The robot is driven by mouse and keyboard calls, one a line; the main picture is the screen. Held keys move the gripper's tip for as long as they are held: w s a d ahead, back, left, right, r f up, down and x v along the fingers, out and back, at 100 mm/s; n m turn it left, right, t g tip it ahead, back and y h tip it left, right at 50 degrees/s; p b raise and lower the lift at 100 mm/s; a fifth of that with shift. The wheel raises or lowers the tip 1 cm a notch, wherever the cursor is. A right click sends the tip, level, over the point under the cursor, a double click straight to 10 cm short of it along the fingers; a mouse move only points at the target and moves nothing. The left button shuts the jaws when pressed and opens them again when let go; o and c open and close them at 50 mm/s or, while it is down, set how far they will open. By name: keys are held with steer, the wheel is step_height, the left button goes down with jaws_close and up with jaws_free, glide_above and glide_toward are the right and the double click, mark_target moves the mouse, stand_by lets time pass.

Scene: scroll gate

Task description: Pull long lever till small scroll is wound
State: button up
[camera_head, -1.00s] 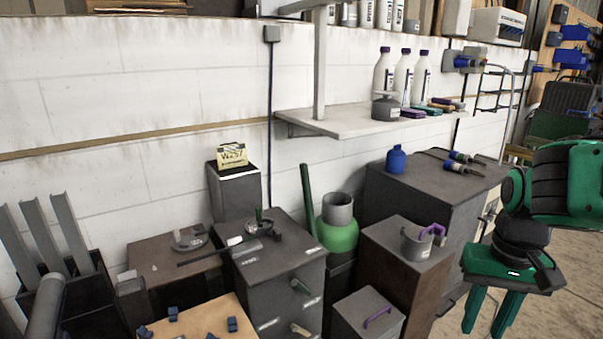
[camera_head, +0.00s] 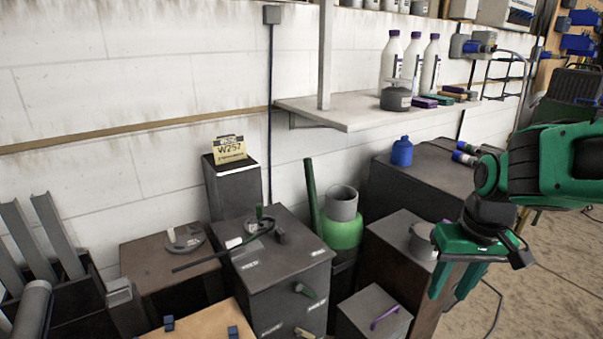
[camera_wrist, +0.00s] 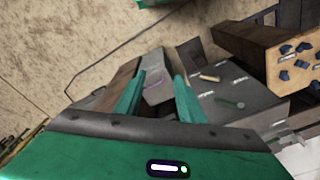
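A long thin dark rod, which looks like the long lever (camera_head: 208,260), lies across the top of a grey drawer cabinet (camera_head: 280,268) and reaches left over a lower brown box. I cannot tell which thing is the small scroll. My green gripper (camera_head: 450,296) is open and empty, well to the right of the rod and in front of the brown cabinets. Its two spread fingers also show in the wrist view (camera_wrist: 160,75).
A yellow W257 sign (camera_head: 230,150) stands on a grey pillar behind the cabinet. A green cylinder (camera_head: 342,232) and a leaning green tube (camera_head: 312,195) are right of it. A low box with a purple handle (camera_head: 385,317) stands in front. Open floor lies at right.

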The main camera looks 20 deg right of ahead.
steer(key=w+a+f+n+t+y, duration=0.1)
steer(key=w+a+f+n+t, duration=0.15)
steer(key=w, duration=0.45)
steer(key=w+a+f+n+t+y, duration=0.1)
steer(key=w+a+n, duration=0.3)
steer(key=w, duration=0.3)
steer(key=t+y, duration=0.4)
steer(key=t, duration=0.9)
glide_toward(312, 176)
steer(key=shift+n+g, duration=0.25)
steer(key=shift+n, duration=0.1)
steer(key=x, duration=0.4)
steer(key=shift+a+r, duration=0.1)
steer(key=shift+r, duration=0.1)
steer(key=shift+w, duration=0.3)
steer(key=x, duration=1)
steer(key=shift+w, duration=0.1)
jaws_close()
